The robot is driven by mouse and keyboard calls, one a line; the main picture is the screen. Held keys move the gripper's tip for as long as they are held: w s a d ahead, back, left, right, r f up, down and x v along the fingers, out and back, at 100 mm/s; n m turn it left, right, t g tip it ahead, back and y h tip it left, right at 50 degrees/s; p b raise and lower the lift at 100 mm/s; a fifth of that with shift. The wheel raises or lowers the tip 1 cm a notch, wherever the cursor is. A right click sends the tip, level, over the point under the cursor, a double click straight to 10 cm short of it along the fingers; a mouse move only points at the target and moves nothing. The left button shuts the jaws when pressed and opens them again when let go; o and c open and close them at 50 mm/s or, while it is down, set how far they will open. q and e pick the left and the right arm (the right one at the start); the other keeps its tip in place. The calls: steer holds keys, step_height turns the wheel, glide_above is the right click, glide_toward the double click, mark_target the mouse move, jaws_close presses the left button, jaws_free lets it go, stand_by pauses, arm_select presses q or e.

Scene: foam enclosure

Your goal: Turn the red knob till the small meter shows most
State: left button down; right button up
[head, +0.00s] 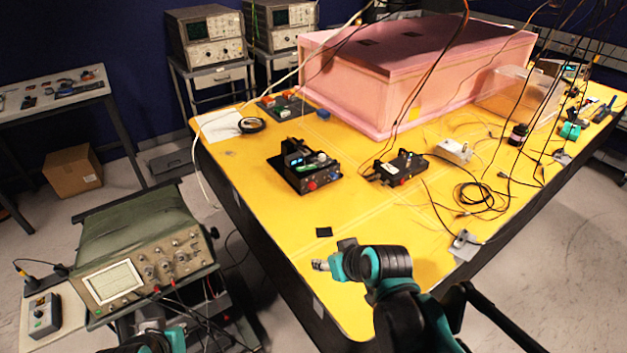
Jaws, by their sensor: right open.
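A black device (300,170) with an open top stands on the yellow table. A red knob (311,186) sits low on its front, and a small blue-lit display (297,162), perhaps the small meter, shows above; its reading is too small to tell. My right gripper (319,265) is over the table's near edge, open and empty, pointing left, well short of the black device. My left gripper (150,328) is low at the bottom edge, near the green oscilloscope; its fingers are too unclear to tell their state.
A second black box (402,167) with cables stands to the right. The green oscilloscope (140,255) stands at left. A pink foam enclosure (410,75) fills the back.

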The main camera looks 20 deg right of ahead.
mark_target(314, 186)
steer(key=shift+n+t+y, duration=0.7)
steer(key=shift+t+y, duration=0.2)
steer(key=w, duration=0.3)
steer(key=w+d+r+p, duration=0.1)
steer(key=w, duration=0.3)
steer(key=w+r+p, duration=0.1)
steer(key=w, duration=0.3)
steer(key=shift+w+d, duration=0.2)
steer(key=shift+d, duration=0.15)
steer(key=w+d+t, duration=0.1)
steer(key=w, duration=0.2)
steer(key=w+d+f+t+p, duration=0.1)
steer(key=w+d, duration=0.1)
steer(key=w, duration=0.1)
steer(key=w+d+n+y+p, duration=0.1)
steer(key=w+d, duration=0.1)
steer(key=w, duration=0.1)
steer(key=shift+w+d+f+t, duration=0.15)
steer(key=shift+w+f+t, duration=0.15)
steer(key=shift+t, duration=0.1)
steer(key=shift+w+d+f, duration=0.15)
steer(key=shift+w, duration=0.05)
steer(key=b+x, duration=0.1)
steer(key=x, duration=0.6)
steer(key=shift+w+f+b, duration=0.15)
steer(key=shift+w+b, duration=0.15)
steer(key=shift+b, duration=0.05)
jaws_close()
